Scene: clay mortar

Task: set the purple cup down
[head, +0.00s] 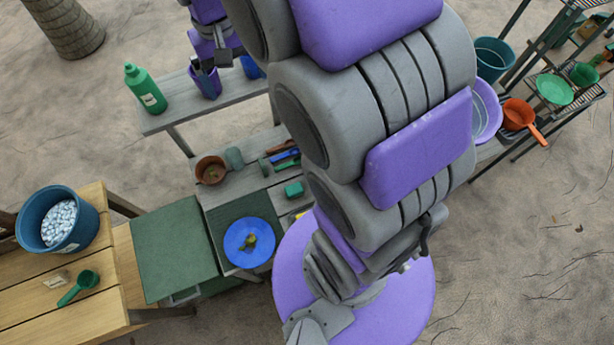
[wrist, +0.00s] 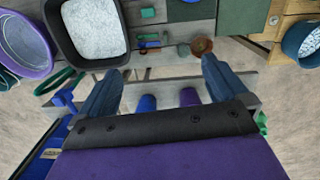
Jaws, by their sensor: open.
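The purple cup (head: 208,86) stands on the raised grey wooden shelf at the top of the head view, between a green bottle and a blue cup. My gripper (head: 211,62) is over that shelf, with a finger overlapping the cup in this view. In the wrist view my gripper (wrist: 160,78) has its two blue-grey fingers wide apart. The purple cup (wrist: 188,98) and a blue cup (wrist: 147,103) both show between the fingers, partly hidden by my gripper's dark edge. I cannot tell whether a finger touches the purple cup.
The green bottle (head: 145,90) stands left on the shelf (head: 178,118). The blue cup (head: 251,67) is to the right. Below are a brown pot (head: 211,170), a blue plate (head: 250,242) and a blue bucket (head: 75,240). Bare shelf lies between bottle and purple cup.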

